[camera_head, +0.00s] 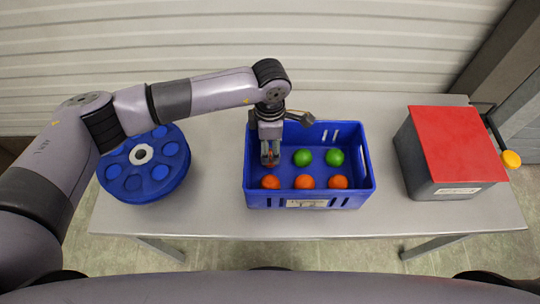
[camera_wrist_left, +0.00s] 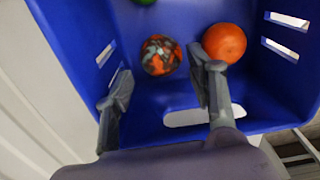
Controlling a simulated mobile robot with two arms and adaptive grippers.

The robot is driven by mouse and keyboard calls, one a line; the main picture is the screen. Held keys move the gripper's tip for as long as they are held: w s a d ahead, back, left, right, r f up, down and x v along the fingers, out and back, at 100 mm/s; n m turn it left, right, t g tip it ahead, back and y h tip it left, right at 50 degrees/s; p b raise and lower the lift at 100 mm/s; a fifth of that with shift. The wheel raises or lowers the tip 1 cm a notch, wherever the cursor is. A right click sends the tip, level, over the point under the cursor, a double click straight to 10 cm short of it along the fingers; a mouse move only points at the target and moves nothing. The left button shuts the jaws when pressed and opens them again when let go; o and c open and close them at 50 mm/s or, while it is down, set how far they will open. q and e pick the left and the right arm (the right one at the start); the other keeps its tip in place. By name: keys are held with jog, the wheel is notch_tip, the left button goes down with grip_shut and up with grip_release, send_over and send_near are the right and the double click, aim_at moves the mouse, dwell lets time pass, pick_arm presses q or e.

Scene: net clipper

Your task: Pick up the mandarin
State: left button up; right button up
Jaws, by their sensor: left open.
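Orange mandarins (camera_head: 305,182) sit in a front row in a blue crate (camera_head: 311,203). My left gripper (camera_head: 269,158) reaches down into the left part of the crate, fingers apart. In the left wrist view, a mottled orange and dark grey fruit (camera_wrist_left: 160,55) lies ahead of the gap between the fingertips (camera_wrist_left: 160,84), not gripped. A plain orange mandarin (camera_wrist_left: 224,42) lies beside the right-hand finger, which slightly overlaps it; I cannot tell if they touch. In the head view the gripper largely hides the mottled fruit. My right gripper is not in view.
Two green fruits (camera_head: 318,157) lie in the crate's back row. The crate walls stand close around the gripper. A blue round holder (camera_head: 143,190) stands left on the table (camera_head: 215,222); a grey box with a red lid (camera_head: 455,145) stands right. The table between crate and box is clear.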

aim_at(270, 153)
pick_arm(q)
notch_tip(270, 153, down, 5)
jog(key=shift+r, duration=0.15)
jog(key=c, duration=0.8)
